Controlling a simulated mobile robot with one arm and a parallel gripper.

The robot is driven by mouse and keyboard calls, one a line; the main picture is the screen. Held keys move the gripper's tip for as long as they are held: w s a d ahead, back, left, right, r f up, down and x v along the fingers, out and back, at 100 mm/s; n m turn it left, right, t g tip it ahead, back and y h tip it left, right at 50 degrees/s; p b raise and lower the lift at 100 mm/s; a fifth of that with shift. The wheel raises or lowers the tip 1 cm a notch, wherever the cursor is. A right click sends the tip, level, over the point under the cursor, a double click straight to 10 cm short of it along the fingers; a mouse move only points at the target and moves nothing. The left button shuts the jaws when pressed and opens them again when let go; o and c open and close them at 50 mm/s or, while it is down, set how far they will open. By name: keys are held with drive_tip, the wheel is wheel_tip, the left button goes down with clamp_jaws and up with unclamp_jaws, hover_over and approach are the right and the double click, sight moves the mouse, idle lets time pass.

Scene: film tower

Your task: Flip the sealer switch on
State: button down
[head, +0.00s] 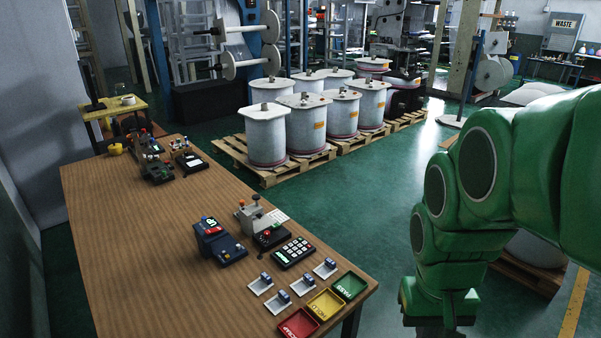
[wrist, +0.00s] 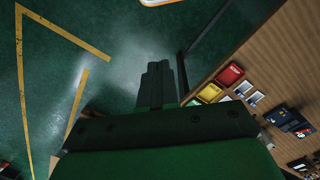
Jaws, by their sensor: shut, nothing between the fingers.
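A dark blue bench device (head: 217,242) with a lit display and small buttons stands on the wooden table. A grey-and-black press-like device (head: 262,222) stands close behind it. More small devices (head: 155,165) stand at the table's far end. I cannot tell which one is the sealer, and its switch is too small to make out. My gripper (wrist: 157,82) is shut and empty in the wrist view, over the green floor beside the table. In the head view my green arm hangs right of the table, apart from all the devices; the fingertips are hidden there.
Red (head: 299,324), yellow (head: 326,304) and green (head: 349,285) trays line the wooden table's (head: 130,240) near right corner, beside several small white trays. A black keypad (head: 293,252) lies behind them. Large grey drums on pallets (head: 265,175) stand beyond. Floor right of the table is clear.

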drive_tip(key=w+a+r+n+t, duration=0.1)
drive_tip(key=w+a, duration=0.2)
drive_tip(key=w, duration=1.6)
drive_tip(key=w+a+r+n+t, duration=0.1)
drive_tip(key=w+a+n, duration=0.15)
drive_tip(key=w, duration=1.75)
drive_tip(key=w+a+f+n, duration=0.2)
drive_tip(key=w+a+f, duration=0.4)
drive_tip(key=w+a, duration=0.45)
drive_tip(key=w+a+f+n+y, duration=0.3)
drive_tip(key=w+a+f, duration=0.7)
drive_tip(key=a, duration=0.4)
drive_tip(key=shift+f+n+t, duration=0.2)
drive_tip(key=shift+n+t, duration=0.15)
drive_tip(key=shift+t, duration=0.05)
drive_tip(key=shift+f, duration=0.1)
